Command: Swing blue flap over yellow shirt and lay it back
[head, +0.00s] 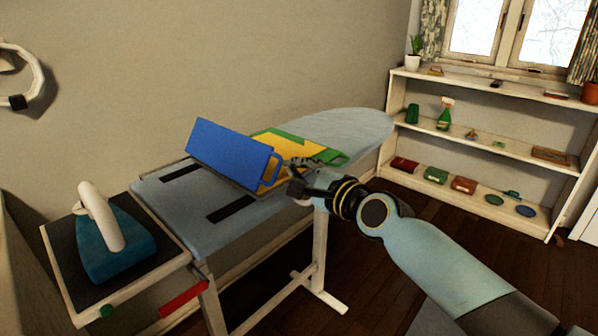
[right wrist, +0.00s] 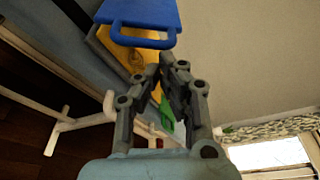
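The blue flap (head: 231,152) stands tilted up over the ironing board, its loop handle (head: 271,169) on the right end. In the right wrist view the blue flap (right wrist: 142,13) and its handle are just beyond my fingertips. The yellow shirt (head: 301,147) lies flat behind the flap, partly hidden by it; it also shows in the right wrist view (right wrist: 118,52). My right gripper (head: 293,181) is beside the handle, in front of the board's near edge. My left gripper is out of view.
A green flap (head: 334,157) with a handle lies at the shirt's right. A teal iron (head: 117,246) stands on the tray at the ironing board's (head: 350,124) left end. A shelf (head: 470,130) stands at the right. The board's far right end is bare.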

